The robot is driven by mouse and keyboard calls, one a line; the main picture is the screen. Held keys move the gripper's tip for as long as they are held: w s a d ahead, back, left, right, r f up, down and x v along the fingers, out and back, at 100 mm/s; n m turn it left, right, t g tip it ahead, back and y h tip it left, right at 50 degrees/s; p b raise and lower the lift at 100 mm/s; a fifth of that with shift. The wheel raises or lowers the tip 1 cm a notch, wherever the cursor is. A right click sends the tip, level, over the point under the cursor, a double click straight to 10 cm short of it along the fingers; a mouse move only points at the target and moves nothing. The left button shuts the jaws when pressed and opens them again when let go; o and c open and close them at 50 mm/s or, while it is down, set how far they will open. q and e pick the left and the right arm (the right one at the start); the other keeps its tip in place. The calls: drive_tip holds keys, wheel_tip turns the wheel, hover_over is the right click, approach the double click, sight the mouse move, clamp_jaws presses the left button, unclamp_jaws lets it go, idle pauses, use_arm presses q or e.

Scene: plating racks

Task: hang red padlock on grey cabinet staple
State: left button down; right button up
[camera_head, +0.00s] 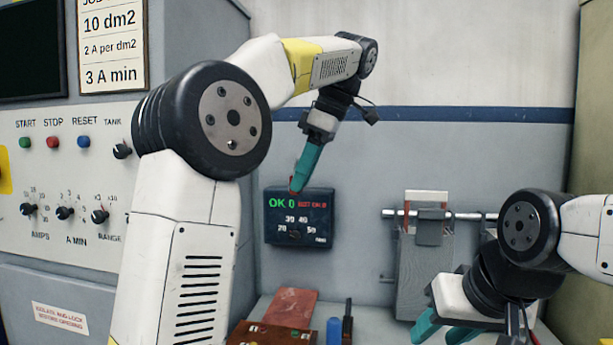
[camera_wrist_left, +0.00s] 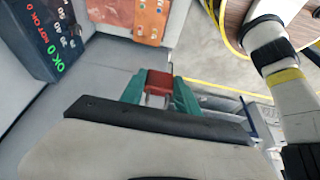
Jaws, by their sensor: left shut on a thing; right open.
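My left gripper (camera_head: 300,182) hangs from its raised arm, fingers pointing down, in front of the dark display box. In the left wrist view, the left gripper (camera_wrist_left: 158,92) is shut on a red padlock (camera_wrist_left: 158,78), its pale shackle showing between the green fingers. In the head view only a sliver of red shows by the fingertips. My right gripper (camera_head: 440,332) is open and empty at the lower right. The grey control cabinet (camera_head: 60,175) stands at the left, partly covered by my left arm. I cannot make out a staple in either view.
The display box (camera_head: 300,232) is on the back wall. A metal rail (camera_head: 465,215) with a grey hanging piece (camera_head: 412,270) is to its right. A red-orange plate (camera_head: 290,306), a brown board (camera_head: 262,333) and a blue cylinder (camera_head: 334,331) sit on the bench below.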

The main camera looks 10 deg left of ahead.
use_arm(q)
drive_tip(key=shift+s+d, duration=0.15)
drive_tip(key=shift+d, duration=1.55)
